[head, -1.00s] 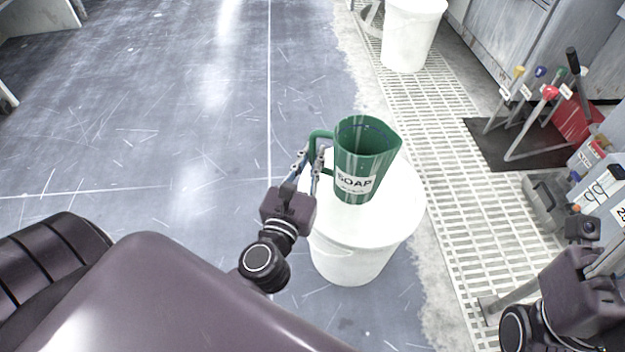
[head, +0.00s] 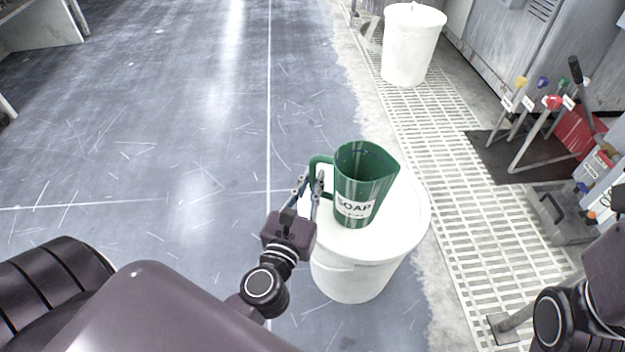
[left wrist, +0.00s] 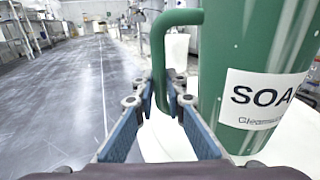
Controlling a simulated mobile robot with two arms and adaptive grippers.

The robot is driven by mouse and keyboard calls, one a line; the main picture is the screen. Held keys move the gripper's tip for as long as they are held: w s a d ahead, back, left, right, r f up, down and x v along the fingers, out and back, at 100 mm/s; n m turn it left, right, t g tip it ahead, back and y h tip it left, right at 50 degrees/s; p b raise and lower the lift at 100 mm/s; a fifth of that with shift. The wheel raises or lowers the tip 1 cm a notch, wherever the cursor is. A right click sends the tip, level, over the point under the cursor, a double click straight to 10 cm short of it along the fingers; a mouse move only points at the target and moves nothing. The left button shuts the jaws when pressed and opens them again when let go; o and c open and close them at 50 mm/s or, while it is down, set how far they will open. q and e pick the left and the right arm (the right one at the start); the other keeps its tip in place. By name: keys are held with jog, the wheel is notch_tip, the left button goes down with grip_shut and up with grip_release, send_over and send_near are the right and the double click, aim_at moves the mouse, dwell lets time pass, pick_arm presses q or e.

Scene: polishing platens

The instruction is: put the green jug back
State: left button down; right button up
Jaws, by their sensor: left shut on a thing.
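The green jug (head: 366,185) is upright, with a white SOAP label facing me. In the head view it is over the white lid of a round bin (head: 398,235); I cannot tell whether its base touches the lid. My left gripper (head: 312,187) is shut on the jug's handle, at the jug's left side.
Another white lidded bin (head: 411,50) stands farther back on the light floor grating (head: 440,130). Coloured-handled levers (head: 540,110) stand on a dark mat at the right, beside a grey case (head: 565,212). The scratched blue-grey floor (head: 150,130) at the left is clear.

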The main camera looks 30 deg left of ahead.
pick_arm(q)
jog(key=c, duration=2.4)
grip_release()
jog(key=shift+f, duration=0.2)
jog(key=o, duration=0.4)
jog(key=shift+o, duration=0.2)
